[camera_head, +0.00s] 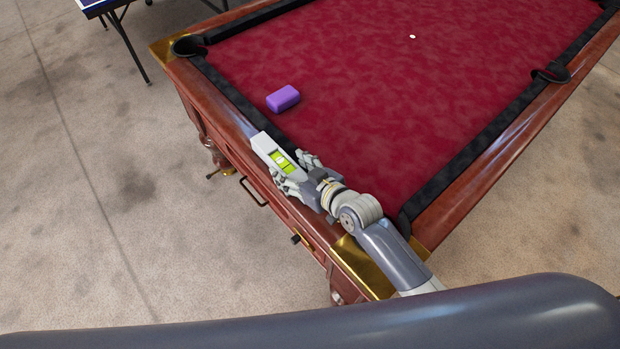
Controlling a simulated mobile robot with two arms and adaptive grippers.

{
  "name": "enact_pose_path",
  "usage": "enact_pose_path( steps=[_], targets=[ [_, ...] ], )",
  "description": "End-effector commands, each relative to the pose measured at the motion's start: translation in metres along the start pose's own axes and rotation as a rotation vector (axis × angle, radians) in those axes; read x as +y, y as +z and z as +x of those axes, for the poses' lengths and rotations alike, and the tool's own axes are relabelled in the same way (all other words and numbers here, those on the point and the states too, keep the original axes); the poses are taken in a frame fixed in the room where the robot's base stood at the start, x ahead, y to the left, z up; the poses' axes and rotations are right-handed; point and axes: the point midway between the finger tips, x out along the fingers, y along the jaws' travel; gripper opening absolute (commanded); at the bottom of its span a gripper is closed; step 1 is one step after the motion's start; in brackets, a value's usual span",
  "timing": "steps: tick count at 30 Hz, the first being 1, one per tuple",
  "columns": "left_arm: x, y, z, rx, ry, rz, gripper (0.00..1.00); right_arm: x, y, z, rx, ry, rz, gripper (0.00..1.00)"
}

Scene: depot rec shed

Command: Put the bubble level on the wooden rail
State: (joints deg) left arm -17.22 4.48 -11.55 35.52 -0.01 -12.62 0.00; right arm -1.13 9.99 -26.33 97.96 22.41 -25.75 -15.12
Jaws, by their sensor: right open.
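The bubble level (264,145), light grey with a yellow-green vial window, lies over the wooden rail (236,118) along the left side of the pool table. It looks in line with the rail and seems to rest on it, though its underside is hidden. My right gripper (297,174) is at the level's near end, with its open fingers on either side of the body. The level's near end is partly hidden by the fingers and wrist. I cannot tell whether the fingers touch it. My left gripper is not in view.
A purple block (283,98) lies on the red cloth (390,100) beyond the level. A small white spot (412,37) is farther back. Dark cushions and corner pockets (188,46) edge the table. Bare floor (90,220) lies left. A blue-topped table (100,5) stands at top left.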

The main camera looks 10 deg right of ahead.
Motion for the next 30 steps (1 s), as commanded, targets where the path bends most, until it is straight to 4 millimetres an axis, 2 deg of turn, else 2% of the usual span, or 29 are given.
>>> enact_pose_path(
  steps=[9, 15, 21, 30],
  targets=[
    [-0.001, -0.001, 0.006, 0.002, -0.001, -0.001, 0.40, 0.000, 0.002, -0.060, -0.001, 0.000, -0.002, 0.58],
    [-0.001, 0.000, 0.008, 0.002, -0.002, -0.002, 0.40, 0.000, 0.001, -0.084, 0.000, 0.000, -0.001, 0.58],
    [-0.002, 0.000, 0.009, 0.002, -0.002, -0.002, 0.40, 0.000, 0.000, -0.092, 0.000, 0.000, 0.000, 0.58],
    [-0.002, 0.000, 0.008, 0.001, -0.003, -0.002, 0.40, 0.000, 0.000, -0.092, 0.000, 0.000, 0.000, 0.58]
  ],
)
